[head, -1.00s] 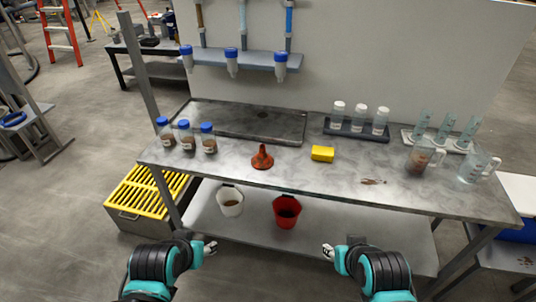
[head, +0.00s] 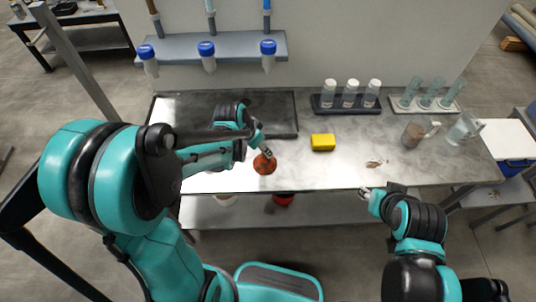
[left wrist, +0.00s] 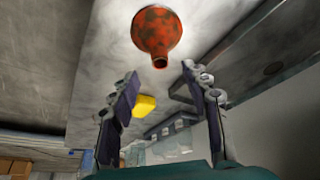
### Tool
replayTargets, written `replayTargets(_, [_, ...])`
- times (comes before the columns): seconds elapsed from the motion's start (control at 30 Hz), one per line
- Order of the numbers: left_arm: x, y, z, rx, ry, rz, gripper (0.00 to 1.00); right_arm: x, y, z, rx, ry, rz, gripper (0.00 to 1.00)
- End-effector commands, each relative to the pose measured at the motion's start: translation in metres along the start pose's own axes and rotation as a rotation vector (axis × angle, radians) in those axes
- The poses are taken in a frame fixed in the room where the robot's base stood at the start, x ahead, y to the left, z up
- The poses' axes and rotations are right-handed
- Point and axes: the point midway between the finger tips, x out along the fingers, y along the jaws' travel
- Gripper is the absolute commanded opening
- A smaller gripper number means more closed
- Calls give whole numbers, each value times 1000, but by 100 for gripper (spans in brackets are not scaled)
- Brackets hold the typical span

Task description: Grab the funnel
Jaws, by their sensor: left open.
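The orange-red funnel (head: 264,164) stands on the metal table near its front edge, and its spout points up. It also shows in the left wrist view (left wrist: 157,31), just beyond my open fingers. My left gripper (head: 262,147) is at the funnel's spout in the head view. In the left wrist view my left gripper (left wrist: 158,88) is open with nothing between its fingers. I cannot tell whether it touches the funnel. My right gripper (head: 366,193) is near the table's front edge, small in view and away from the funnel.
A yellow sponge-like block (head: 323,142) lies right of the funnel. A rack of white-capped bottles (head: 349,104), a rack of tubes (head: 424,104) and two jugs (head: 413,134) stand farther right. Blue-capped tubes (head: 207,62) hang above the back. A red bucket (head: 284,199) is below the table.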

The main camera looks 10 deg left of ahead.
Motion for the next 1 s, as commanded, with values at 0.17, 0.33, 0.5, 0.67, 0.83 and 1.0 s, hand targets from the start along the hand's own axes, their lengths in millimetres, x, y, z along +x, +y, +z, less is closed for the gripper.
replayTargets(0.17, [26, 0, 2, 1, 0, 0, 47, 10, 0, 7, 0, 0, 0, 40])
replayTargets(0.33, [52, 0, 3, 0, 1, 0, 47, 19, 0, 14, 0, 0, 0, 40])
replayTargets(0.5, [63, 0, 3, -2, 1, -1, 47, 21, 0, 15, 0, 0, 0, 40])
replayTargets(0.67, [62, 0, 2, -2, 1, -1, 47, 20, 0, 14, 0, 0, 0, 40])
replayTargets(0.83, [62, 0, 2, -2, 1, -1, 13, 20, 0, 14, 0, 0, 0, 40])
replayTargets(1.0, [62, 0, 2, -2, 1, -1, 0, 20, 0, 14, 0, 0, 0, 40])
